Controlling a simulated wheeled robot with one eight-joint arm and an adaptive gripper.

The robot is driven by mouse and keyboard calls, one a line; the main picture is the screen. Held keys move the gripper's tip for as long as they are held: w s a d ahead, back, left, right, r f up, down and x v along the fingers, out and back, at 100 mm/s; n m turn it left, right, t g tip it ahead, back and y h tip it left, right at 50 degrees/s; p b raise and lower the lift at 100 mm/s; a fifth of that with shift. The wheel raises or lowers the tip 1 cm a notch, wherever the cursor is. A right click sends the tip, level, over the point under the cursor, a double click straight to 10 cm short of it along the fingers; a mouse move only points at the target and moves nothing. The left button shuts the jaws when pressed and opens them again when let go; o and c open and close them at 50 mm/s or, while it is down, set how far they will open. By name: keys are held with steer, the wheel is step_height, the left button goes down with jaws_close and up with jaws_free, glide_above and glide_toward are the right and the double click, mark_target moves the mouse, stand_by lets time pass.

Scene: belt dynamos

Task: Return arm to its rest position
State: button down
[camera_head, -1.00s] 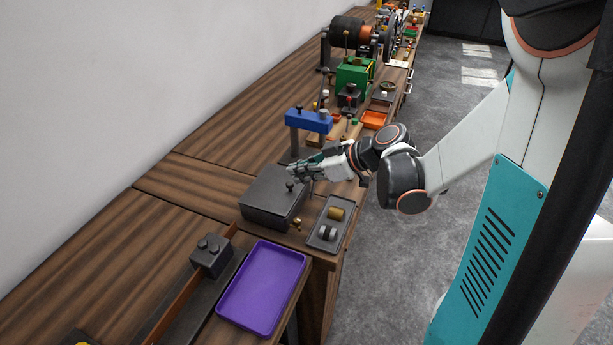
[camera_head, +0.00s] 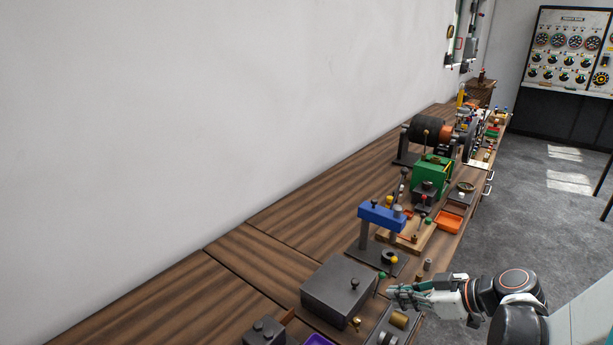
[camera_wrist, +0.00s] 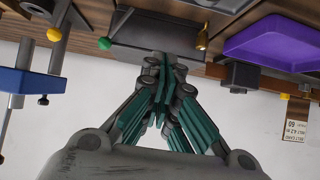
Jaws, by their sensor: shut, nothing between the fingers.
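My gripper (camera_head: 396,294) is at the lower right of the head view, just right of the dark grey lidded box (camera_head: 338,290). It appears above the bench's front edge, and I cannot tell its exact height. In the wrist view my gripper (camera_wrist: 163,75) has its green-padded fingers together with nothing between them. The dark box (camera_wrist: 150,38) shows behind the fingertips there. My arm reaches in from the lower right corner of the head view.
The wooden bench (camera_head: 230,270) runs along the wall with a blue-topped press (camera_head: 382,215), a green machine (camera_head: 432,172) and an orange tray (camera_head: 449,221). A small tray with a brass cylinder (camera_head: 399,320) lies near my gripper. Grey floor (camera_head: 530,220) is open at right.

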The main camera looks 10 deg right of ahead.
steer(key=s+a+r+m+g+h+p, duration=0.1)
steer(key=a+r+p, duration=0.1)
steer(key=a+r, duration=0.35)
steer(key=a+r+m+g+h+p, duration=0.1)
steer(key=a+r+h, duration=0.15)
steer(key=a, duration=0.65)
steer(key=s+d+r+m+h+b, duration=0.1)
steer(key=s+d+m+h, duration=0.1)
steer(key=s, duration=0.3)
steer(key=s+d+r+m+t+h+b, duration=0.1)
steer(key=s+d+r+m+h+b, duration=0.1)
steer(key=s+d+m, duration=0.2)
steer(key=shift+s+d+r+m, duration=0.2)
steer(key=shift+s+d+m, duration=0.15)
steer(key=shift+s, duration=0.6)
